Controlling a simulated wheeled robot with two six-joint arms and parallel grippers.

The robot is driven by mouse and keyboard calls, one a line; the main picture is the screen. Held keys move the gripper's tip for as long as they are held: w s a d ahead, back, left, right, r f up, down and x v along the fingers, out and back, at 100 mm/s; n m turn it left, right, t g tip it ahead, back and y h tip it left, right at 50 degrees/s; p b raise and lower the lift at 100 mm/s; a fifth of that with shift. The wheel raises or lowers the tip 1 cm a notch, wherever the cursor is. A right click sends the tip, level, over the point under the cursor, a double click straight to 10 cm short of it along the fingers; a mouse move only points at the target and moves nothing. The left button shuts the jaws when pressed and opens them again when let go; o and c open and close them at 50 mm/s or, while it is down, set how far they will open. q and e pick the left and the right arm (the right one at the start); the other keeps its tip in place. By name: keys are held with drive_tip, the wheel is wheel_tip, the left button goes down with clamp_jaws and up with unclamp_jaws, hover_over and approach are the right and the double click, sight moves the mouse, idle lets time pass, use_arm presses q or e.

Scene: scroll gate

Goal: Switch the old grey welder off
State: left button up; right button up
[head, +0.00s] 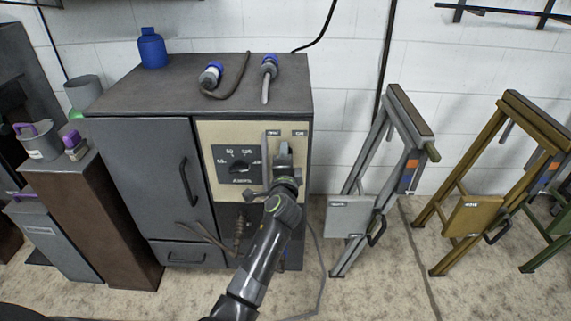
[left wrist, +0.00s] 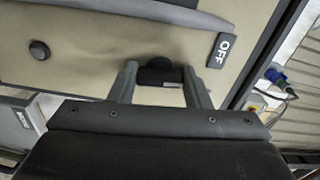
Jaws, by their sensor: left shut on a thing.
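The grey welder (head: 145,160) is a cabinet with a beige control panel (head: 213,132), a black numbered dial (head: 240,165) and two small labels at the panel's upper right. My left gripper (head: 284,158) is at the panel's right side and hides part of it. In the left wrist view, my left gripper (left wrist: 158,82) has its fingers on either side of a black switch (left wrist: 158,72) and is shut on it. A black OFF label (left wrist: 221,50) is to the right of the switch. The switch's exact position is hard to tell. My right gripper is not in view.
A blue bottle (head: 152,48) and two blue-ended cable plugs (head: 211,74) are on top of the welder. A grey folding stand (head: 350,216) and a yellow one (head: 473,215) are to the right. Cables hang in front of the welder's lower part.

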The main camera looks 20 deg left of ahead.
use_arm(q)
drive_tip(key=shift+f+n+b, duration=0.15)
drive_tip(key=shift+n+b, duration=1.95)
drive_tip(key=shift+n, duration=1.4)
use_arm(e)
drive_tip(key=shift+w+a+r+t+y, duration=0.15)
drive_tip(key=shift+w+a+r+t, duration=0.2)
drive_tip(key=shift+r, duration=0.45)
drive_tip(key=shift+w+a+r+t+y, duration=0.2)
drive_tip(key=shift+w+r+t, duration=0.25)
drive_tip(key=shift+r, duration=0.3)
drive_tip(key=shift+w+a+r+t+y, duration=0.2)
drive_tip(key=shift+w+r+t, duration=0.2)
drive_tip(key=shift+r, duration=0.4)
use_arm(q)
drive_tip(key=o, duration=1)
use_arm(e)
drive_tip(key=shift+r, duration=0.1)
